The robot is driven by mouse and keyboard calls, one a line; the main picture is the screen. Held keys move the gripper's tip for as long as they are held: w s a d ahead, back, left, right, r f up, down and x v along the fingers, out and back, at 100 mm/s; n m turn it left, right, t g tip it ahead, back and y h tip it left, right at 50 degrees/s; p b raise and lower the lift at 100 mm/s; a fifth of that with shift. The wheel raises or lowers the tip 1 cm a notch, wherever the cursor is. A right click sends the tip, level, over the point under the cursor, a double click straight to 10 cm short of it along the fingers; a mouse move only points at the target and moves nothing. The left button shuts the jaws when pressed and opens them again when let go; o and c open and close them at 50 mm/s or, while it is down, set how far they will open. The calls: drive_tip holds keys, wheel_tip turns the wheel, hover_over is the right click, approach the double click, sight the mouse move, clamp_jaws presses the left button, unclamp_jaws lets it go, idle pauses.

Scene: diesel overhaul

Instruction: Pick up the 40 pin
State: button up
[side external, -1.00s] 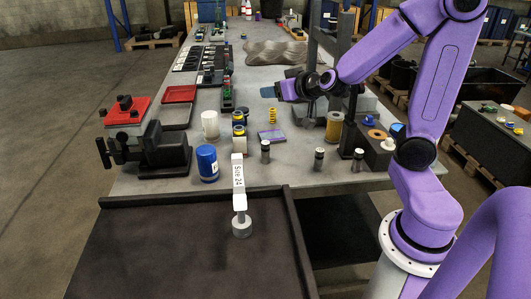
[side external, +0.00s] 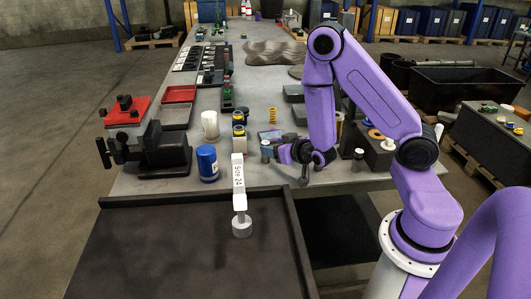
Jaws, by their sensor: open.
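Small upright cylinders with pale tops and dark bodies stand at the near end of the bench, and no size marking on them is readable, so I cannot tell which is the 40 pin. One pin (side external: 266,151) stands left of my gripper, and another (side external: 357,159) stands to the right. The pin that stood between them is hidden or unclear behind my wrist. My gripper (side external: 275,151) is low over the bench, pointing left, open, with its fingertips close to the left pin. I cannot tell whether the fingers are around it or beside it.
A blue can (side external: 207,163), a white cylinder (side external: 210,125) and a black vise (side external: 163,148) stand left. The "Site 24" sign (side external: 238,173) stands in front. A dark tray (side external: 150,245) is nearest.

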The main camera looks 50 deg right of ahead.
drive_tip(key=shift+x, duration=3.8)
drive_tip(key=c, duration=1)
clamp_jaws()
drive_tip(key=shift+r, duration=0.2)
